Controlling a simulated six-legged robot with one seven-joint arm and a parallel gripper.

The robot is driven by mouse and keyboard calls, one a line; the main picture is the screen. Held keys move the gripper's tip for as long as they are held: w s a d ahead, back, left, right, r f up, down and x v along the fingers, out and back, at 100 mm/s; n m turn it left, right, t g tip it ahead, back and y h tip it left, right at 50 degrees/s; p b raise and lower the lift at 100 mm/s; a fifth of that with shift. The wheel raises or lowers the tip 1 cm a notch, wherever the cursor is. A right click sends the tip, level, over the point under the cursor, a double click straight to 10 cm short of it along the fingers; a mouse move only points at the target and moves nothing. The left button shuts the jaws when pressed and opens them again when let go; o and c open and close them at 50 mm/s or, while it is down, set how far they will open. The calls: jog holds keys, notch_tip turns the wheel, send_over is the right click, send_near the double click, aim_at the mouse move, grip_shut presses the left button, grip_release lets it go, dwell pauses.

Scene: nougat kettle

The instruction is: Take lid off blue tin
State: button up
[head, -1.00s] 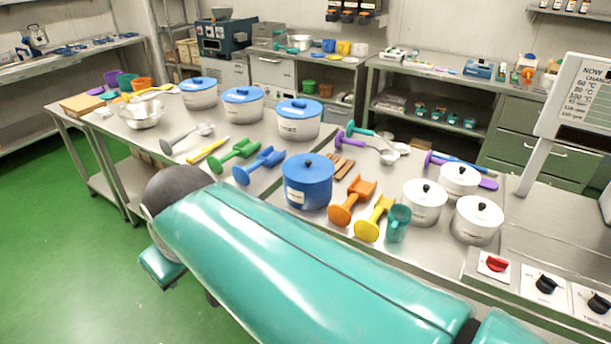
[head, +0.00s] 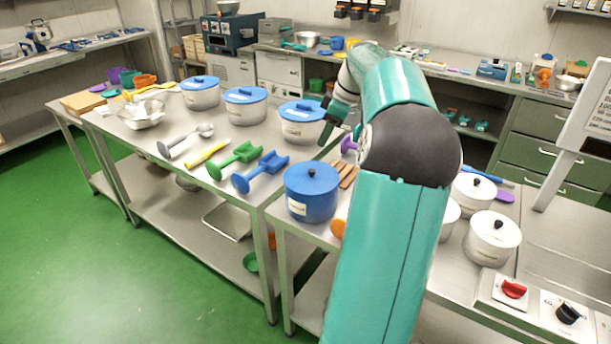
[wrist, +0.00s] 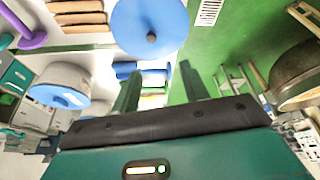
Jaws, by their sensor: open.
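The blue tin (head: 311,198) stands upright on the near table in the head view, with its blue lid (head: 311,176) and small black knob on top. In the wrist view the round blue lid (wrist: 150,22) with its dark knob lies at the top, just beyond my fingertips. My gripper (head: 332,122) is in the air behind and slightly right of the tin in the head view, apart from it. In the wrist view my gripper's (wrist: 160,72) two fingers are spread, with no object held between them.
White pots with blue lids (head: 303,128) stand behind the tin. A blue scoop (head: 260,170) and green scoop (head: 236,160) lie left of it; brown sticks (head: 347,174) lie close right. White pots (head: 490,240) stand further right. My arm hides part of the table.

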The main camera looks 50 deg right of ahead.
jog(key=s+d, duration=0.1)
jog(key=d, duration=0.1)
send_near(313, 170)
jog(key=x, duration=0.2)
jog(key=shift+a+f, duration=0.25)
jog(key=shift+f, duration=0.15)
jog(key=shift+w+x, duration=0.1)
jog(key=shift+x, duration=1.35)
jog(key=shift+w+x, duration=0.15)
jog(key=shift+x, duration=1.3)
jog(key=shift+d, duration=0.15)
grip_shut()
